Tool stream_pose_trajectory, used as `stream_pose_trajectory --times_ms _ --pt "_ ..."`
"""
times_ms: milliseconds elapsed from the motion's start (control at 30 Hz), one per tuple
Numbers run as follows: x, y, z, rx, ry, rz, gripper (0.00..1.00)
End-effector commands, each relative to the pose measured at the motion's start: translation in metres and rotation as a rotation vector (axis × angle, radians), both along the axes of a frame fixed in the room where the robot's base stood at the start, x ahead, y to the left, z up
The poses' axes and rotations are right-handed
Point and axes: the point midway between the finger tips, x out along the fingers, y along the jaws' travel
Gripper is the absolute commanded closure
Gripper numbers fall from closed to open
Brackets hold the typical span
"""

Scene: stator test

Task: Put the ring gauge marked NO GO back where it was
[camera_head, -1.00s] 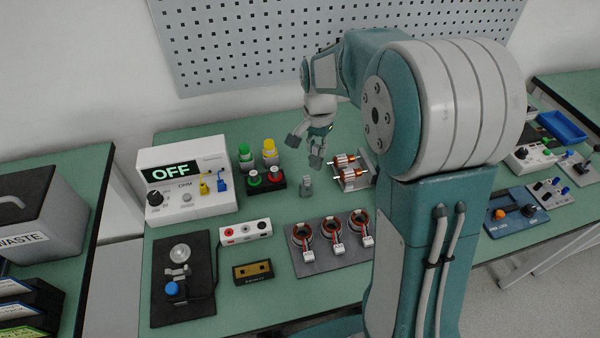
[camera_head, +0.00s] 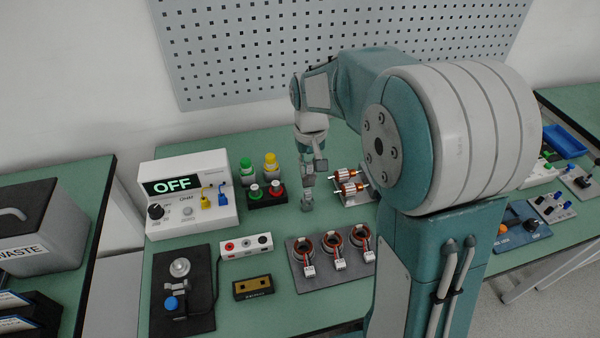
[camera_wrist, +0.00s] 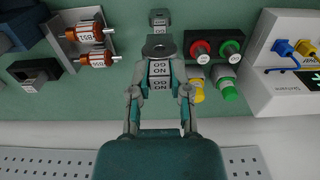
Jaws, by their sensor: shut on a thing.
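The ring gauge (camera_wrist: 158,47) is grey, with a round dark opening, and shows in the wrist view. White labels reading NO GO (camera_wrist: 159,69) sit just below its ring, between my fingers. My gripper (camera_wrist: 161,80) is shut on the gauge, one finger on each side. In the head view my gripper (camera_head: 309,172) points down over the green table, behind the stators. A small grey piece (camera_head: 306,204) shows under its fingertips. Whether the gauge touches a support or the table cannot be told. Another small grey piece with a label (camera_wrist: 158,21) lies beyond the ring.
Two copper rotors on a stand (camera_head: 350,188) are close right of my gripper. Red and green push buttons (camera_head: 265,193) and the meter reading OFF (camera_head: 187,190) are to the left. Several stators on a grey plate (camera_head: 330,280) lie in front. A black box (camera_wrist: 33,70) stands near the rotors.

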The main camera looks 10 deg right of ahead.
Motion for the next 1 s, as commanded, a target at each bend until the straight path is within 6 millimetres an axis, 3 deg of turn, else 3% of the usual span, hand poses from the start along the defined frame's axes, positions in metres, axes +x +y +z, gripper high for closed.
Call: stream_pose_trajectory --times_ms 200,467,700,867,1000 --pt "0.041 0.0 -0.023 0.0 0.003 -0.001 1.0" --pt "0.073 0.0 -0.062 0.0 0.001 -0.002 1.0" --pt "0.085 0.0 -0.078 0.0 0.0 -0.002 1.0" --pt "0.084 0.0 -0.102 0.0 0.002 -0.002 1.0" --pt "0.084 0.0 -0.105 0.0 -0.001 -0.002 1.0"
